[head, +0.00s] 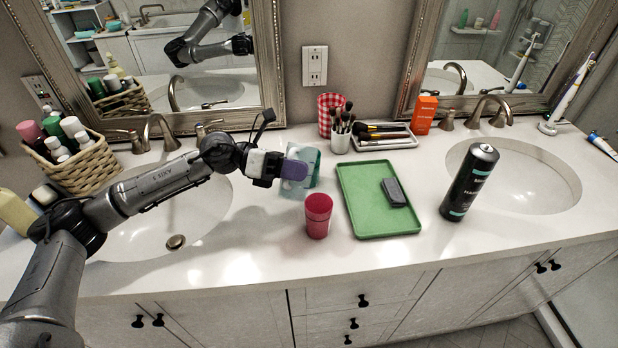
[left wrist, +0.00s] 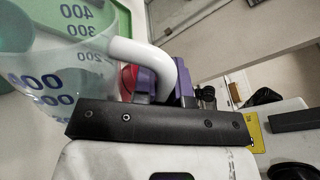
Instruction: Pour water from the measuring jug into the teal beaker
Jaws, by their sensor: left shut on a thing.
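The measuring jug (head: 307,157) is translucent with a greenish tint, above the counter left of the green tray. My left gripper (head: 283,168) is shut on its handle. In the left wrist view the jug (left wrist: 50,75) shows blue numbers, and its white handle (left wrist: 150,55) runs to the purple finger pads. I cannot make out the water level or how far the jug is tilted. A red cup (head: 318,216) stands upright on the counter, in front of the jug and apart from it. My right gripper is not in view.
The green tray (head: 358,210) holds a dark block (head: 394,192). A black spray can (head: 469,183) stands right of it. Behind are a brush cup (head: 340,142), a checkered cup (head: 327,112) and an orange box (head: 424,115). Sinks lie at both sides. The counter front is clear.

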